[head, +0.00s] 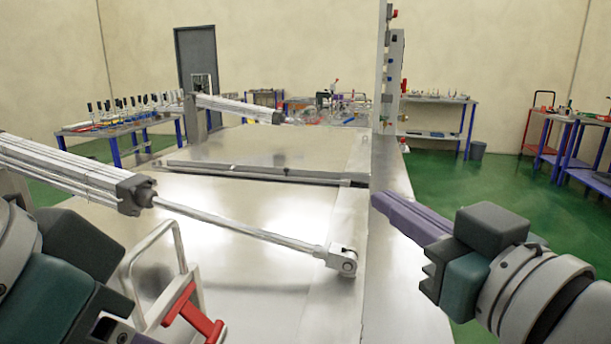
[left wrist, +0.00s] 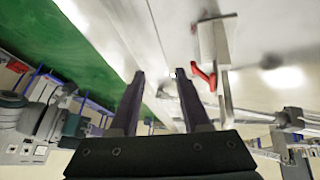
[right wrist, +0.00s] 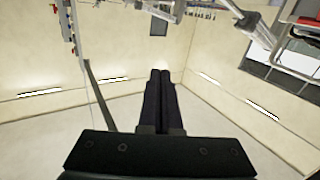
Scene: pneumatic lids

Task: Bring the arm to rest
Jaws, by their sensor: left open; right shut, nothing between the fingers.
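My right gripper (head: 380,200) points left over the metal edge at the right of the lids in the head view. Its two purple fingers lie together with nothing between them, as the right wrist view also shows (right wrist: 160,74). My left arm is low at the left of the head view, and its fingertips are not clear there. In the left wrist view my left gripper (left wrist: 156,76) is open, with its fingers apart and empty. A metal handle with a red lever (head: 193,312) stands close beside the left gripper in the head view.
A pneumatic cylinder (head: 75,172) runs from the left, its rod ending at a clevis on the near metal lid (head: 235,210), which lies flat. A second cylinder (head: 235,107) is behind. A tall post (head: 383,70) rises at the far right edge. Green floor (head: 500,185) is open at right.

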